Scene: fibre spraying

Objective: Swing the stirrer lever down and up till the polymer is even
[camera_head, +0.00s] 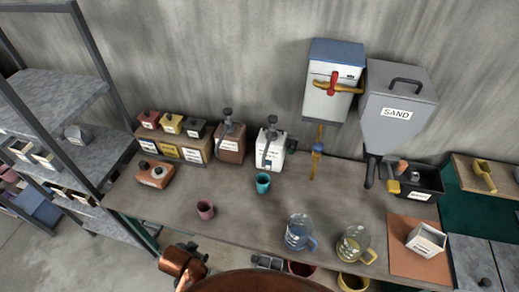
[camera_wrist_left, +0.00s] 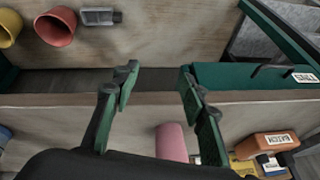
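A white dispenser (camera_head: 270,150) with a grey lever on top stands at the back of the bench, next to a brown one (camera_head: 230,143) with a similar lever. A white wall unit (camera_head: 332,85) with a blue top carries a red and yellow handle (camera_head: 336,86). I cannot tell which of these is the stirrer lever; the small labels are unreadable. My left gripper (camera_wrist_left: 157,78) is open and empty in the left wrist view, over the bench's front edge, away from all these levers. Its fingers do not show in the head view. My right gripper is not in view.
A pink cup (camera_head: 205,210) and a teal cup (camera_head: 263,183) stand on the bench (camera_head: 150,205). Two jugs, blue (camera_head: 299,232) and yellow (camera_head: 353,245), stand at the front right. The grey sand hopper (camera_head: 398,105) hangs at right. The bench middle is mostly clear.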

